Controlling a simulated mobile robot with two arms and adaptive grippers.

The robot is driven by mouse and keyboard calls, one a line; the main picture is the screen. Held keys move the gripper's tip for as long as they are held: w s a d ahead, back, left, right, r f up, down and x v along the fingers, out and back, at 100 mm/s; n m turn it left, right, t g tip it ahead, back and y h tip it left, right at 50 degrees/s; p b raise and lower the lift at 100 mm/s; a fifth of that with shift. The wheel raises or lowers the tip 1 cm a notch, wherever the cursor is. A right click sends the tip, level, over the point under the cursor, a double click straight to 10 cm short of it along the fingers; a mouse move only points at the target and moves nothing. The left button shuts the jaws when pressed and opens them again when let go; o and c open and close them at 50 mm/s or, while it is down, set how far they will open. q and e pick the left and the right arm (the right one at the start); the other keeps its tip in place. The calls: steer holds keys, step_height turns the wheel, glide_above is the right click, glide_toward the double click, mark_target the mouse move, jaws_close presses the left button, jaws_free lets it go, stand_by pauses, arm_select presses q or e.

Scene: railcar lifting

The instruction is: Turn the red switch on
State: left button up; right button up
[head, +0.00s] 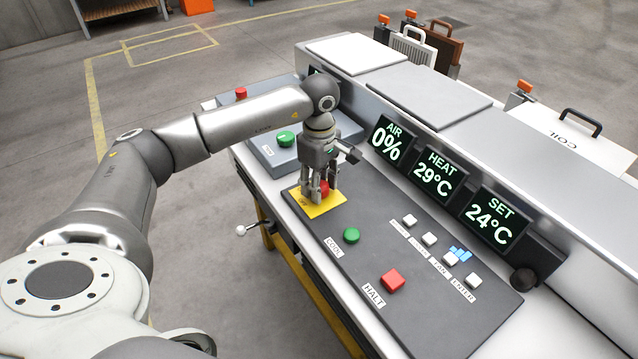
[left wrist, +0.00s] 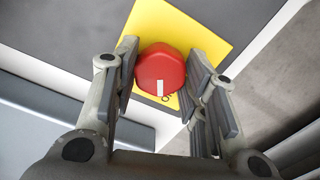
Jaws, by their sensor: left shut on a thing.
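The red switch (head: 324,187) is a round knob on a yellow plate (head: 322,209) at the far left part of the dark control panel. My left gripper (head: 317,190) points down over it, with its fingers on both sides of the knob. In the left wrist view the red switch (left wrist: 160,66) sits between the finger pads of the left gripper (left wrist: 165,75), which is shut on it. A white mark on the knob points to the bottom of that view, beside a partly hidden dark letter on the yellow plate (left wrist: 200,28). My right gripper is not in view.
The panel also has a green COOL button (head: 351,235), a red HALT button (head: 393,281) and several white buttons (head: 429,239). Displays read AIR 0% (head: 387,142), HEAT 29°C (head: 437,176) and SET 24°C (head: 491,218).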

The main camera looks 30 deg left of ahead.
arm_select(q)
steer(key=shift+r, duration=0.1)
steer(key=o, duration=1)
step_height(320, 180, up, 12)
steer(key=shift+f, duration=0.1)
stand_by(0.5)
